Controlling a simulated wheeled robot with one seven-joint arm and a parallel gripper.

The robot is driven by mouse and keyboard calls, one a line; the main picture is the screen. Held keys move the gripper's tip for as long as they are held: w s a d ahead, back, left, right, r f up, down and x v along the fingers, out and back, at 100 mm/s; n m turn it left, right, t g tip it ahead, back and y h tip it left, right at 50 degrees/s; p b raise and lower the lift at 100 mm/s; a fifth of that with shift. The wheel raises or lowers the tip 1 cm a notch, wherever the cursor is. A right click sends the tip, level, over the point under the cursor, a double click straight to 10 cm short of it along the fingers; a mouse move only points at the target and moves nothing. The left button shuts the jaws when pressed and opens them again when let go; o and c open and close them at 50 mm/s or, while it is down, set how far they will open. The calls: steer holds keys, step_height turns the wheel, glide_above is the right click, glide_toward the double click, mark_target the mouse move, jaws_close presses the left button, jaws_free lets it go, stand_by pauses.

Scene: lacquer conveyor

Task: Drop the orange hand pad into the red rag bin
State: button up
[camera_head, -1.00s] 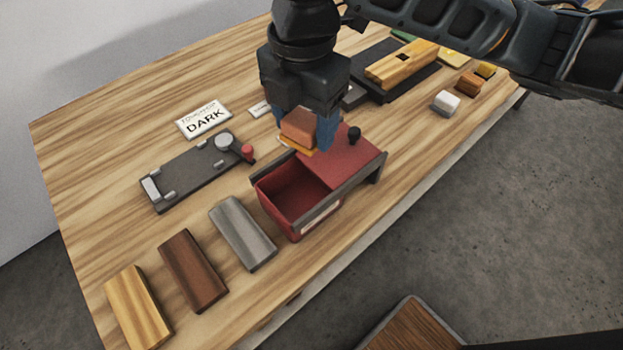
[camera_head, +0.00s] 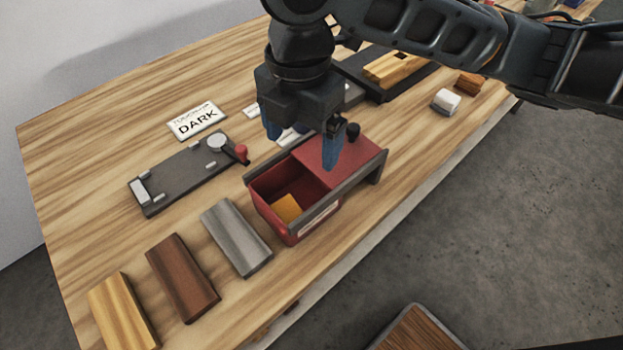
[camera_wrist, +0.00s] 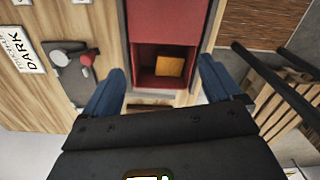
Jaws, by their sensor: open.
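The orange hand pad (camera_head: 287,208) lies inside the red rag bin (camera_head: 268,213), in its open part. In the wrist view the pad (camera_wrist: 170,70) rests in the bin (camera_wrist: 146,58) with the bin walls around it. The red sliding lid (camera_head: 345,153) with a black knob covers the right part of the bin. My gripper (camera_head: 303,152) is open and empty above the bin, over the edge of the lid. In the wrist view its blue fingers (camera_wrist: 160,88) are spread wide, apart from the pad.
Grey (camera_head: 236,238), brown (camera_head: 183,278) and light wood (camera_head: 123,312) blocks lie left of the bin. A dark fixture (camera_head: 180,180) with a red knob and a DARK sign (camera_head: 197,121) sit behind. A white block (camera_head: 446,101) lies to the right.

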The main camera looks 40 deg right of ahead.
step_height(320, 180, up, 8)
stand_by(0.7)
steer(key=shift+s+f, duration=0.1)
steer(key=shift+f, duration=0.05)
